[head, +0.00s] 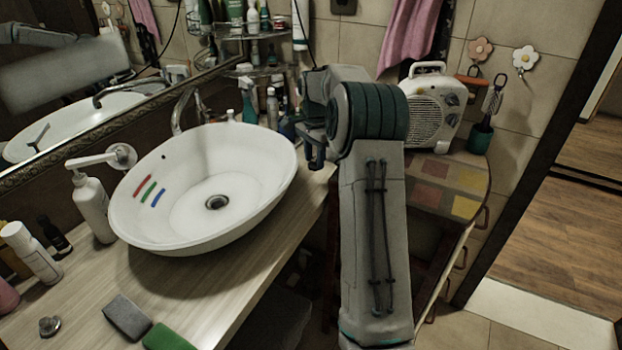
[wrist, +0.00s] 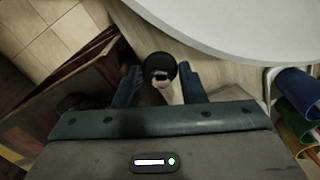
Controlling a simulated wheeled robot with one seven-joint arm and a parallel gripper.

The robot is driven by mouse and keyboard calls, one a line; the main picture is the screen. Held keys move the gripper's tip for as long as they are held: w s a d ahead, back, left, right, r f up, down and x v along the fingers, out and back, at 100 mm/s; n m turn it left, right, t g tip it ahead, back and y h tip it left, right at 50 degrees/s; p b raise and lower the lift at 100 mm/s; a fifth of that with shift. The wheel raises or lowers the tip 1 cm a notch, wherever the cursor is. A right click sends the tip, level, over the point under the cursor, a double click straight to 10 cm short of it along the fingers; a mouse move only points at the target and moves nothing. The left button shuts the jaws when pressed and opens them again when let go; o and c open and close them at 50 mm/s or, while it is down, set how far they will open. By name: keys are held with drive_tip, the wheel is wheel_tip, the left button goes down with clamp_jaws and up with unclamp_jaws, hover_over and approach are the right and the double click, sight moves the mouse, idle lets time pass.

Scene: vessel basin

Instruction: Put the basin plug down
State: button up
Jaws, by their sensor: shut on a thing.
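My gripper (head: 316,158) is just right of the white vessel basin (head: 250,165), near the back of the counter. In the wrist view my gripper (wrist: 160,88) has its fingers on either side of a small round thing with a dark rim and a pale middle, which appears to be the basin plug (wrist: 160,68). The basin rim (wrist: 240,25) shows at the top right of the wrist view. The drain (head: 215,202) in the basin floor shows a dark centre.
A small metal knob-like piece (head: 49,326) lies at the counter's front left, near a grey sponge (head: 128,318) and a green sponge (head: 166,338). A soap bottle (head: 93,208) stands left of the basin. A fan heater (head: 432,110) stands right. The wooden counter (head: 215,285) before the basin is clear.

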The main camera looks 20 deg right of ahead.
drive_tip(key=f, duration=0.7)
drive_tip(key=shift+s+d+f, duration=0.1)
drive_tip(key=shift+s+f, duration=0.1)
drive_tip(key=shift+f, duration=0.1)
drive_tip(key=shift+f, duration=0.1)
drive_tip(key=o, duration=1)
drive_tip(key=shift+c, duration=0.2)
